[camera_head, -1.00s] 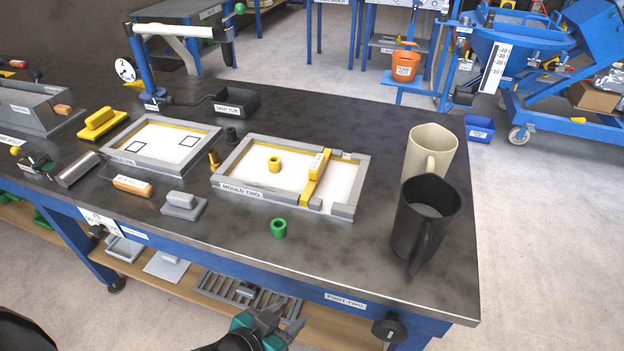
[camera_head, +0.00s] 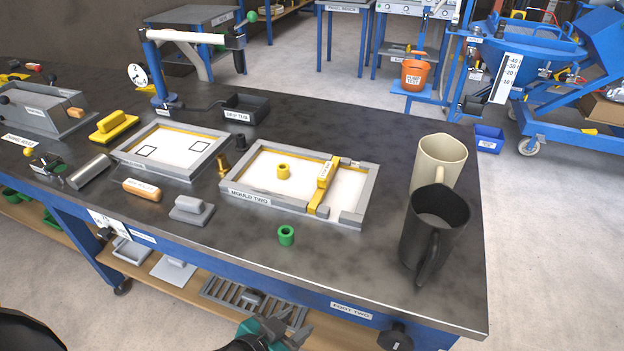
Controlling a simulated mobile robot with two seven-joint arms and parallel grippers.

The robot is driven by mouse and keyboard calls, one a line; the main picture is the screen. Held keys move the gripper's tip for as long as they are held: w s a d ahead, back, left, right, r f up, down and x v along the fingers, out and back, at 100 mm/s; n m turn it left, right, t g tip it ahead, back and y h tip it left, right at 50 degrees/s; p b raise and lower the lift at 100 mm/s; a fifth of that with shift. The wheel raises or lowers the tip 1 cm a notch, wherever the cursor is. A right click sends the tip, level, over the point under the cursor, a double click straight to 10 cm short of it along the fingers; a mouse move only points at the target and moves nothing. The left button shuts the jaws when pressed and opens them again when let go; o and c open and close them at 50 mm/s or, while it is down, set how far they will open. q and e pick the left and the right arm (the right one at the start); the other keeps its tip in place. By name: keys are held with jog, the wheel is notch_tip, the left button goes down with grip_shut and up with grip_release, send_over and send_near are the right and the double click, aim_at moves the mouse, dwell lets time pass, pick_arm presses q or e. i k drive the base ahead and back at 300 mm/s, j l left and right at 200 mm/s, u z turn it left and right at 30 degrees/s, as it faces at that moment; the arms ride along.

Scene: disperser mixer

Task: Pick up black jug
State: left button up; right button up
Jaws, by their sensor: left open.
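The black jug (camera_head: 433,233) stands upright at the right end of the dark worktop, with its handle toward the front edge. A cream jug (camera_head: 438,162) stands just behind it and is partly hidden by it. My left gripper (camera_head: 290,328) is at the bottom of the view, in front of the bench and below the worktop's edge. It is open and empty, well to the left of the black jug and lower than it. My right gripper is not in view.
On the worktop (camera_head: 380,265), a green ring (camera_head: 286,235) lies near the front edge, left of the black jug. The mould two frame (camera_head: 250,199) lies further left. A black knob (camera_head: 394,338) sticks out from the bench front. The worktop around the jug's front is clear.

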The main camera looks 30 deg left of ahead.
aim_at(437, 216)
jog(key=k, duration=0.25)
jog(key=k+u, duration=0.2)
jog(key=u, duration=0.15)
jog(key=k+j+u, duration=0.1)
jog(key=u, duration=0.3)
jog(key=l+u, duration=0.1)
jog(key=u, duration=0.7)
jog(key=k+l+u, duration=0.1)
jog(key=u, duration=0.3)
jog(key=k+l, duration=0.15)
jog(key=l, duration=0.2)
jog(key=k+l, duration=0.1)
jog(key=l, duration=0.25)
jog(key=k+l, duration=0.15)
jog(key=l, duration=0.2)
jog(key=k+l, duration=0.15)
jog(key=l, duration=0.2)
jog(key=k+l, duration=0.15)
jog(key=l, duration=0.25)
jog(key=i+l, duration=0.15)
jog(key=i+j, duration=0.1)
